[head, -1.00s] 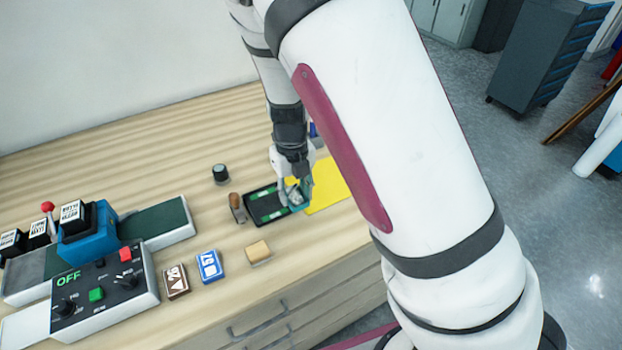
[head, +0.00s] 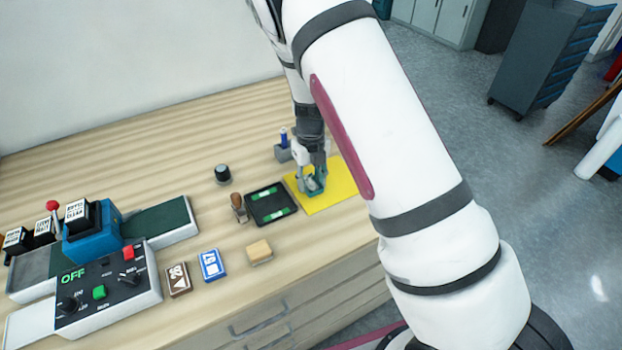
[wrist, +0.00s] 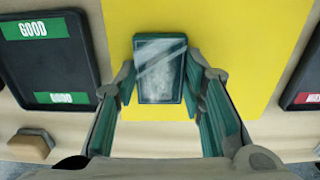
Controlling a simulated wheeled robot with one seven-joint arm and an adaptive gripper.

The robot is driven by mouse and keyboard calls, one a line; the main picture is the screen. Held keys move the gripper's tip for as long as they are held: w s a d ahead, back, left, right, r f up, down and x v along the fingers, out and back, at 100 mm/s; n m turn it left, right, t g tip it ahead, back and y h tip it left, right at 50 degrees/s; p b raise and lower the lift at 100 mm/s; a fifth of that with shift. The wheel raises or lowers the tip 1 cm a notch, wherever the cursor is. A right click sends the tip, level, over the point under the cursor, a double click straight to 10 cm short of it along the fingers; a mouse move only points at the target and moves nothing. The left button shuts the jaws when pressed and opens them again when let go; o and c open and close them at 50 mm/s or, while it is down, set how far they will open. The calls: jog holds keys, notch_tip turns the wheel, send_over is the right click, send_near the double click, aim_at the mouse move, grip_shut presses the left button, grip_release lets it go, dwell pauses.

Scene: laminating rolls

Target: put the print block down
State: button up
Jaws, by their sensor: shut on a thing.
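The print block (wrist: 160,70) is a small dark teal block with a glossy, pale grey top face. In the wrist view it sits between the fingers of my gripper (wrist: 160,85), which is shut on it. In the head view my gripper (head: 314,184) is over the yellow sheet (head: 347,190), with the block (head: 311,183) partly hidden by the fingers. The yellow sheet (wrist: 225,25) lies under and around the block in the wrist view. I cannot tell whether the block touches the sheet.
A black tray with green GOOD labels (head: 271,204) is left of the sheet; another dark tray with a red label (wrist: 302,85) is at the right in the wrist view.

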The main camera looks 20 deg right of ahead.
jog(key=shift+f, duration=0.2)
jog(key=o, duration=1.1)
jog(key=shift+r, duration=0.1)
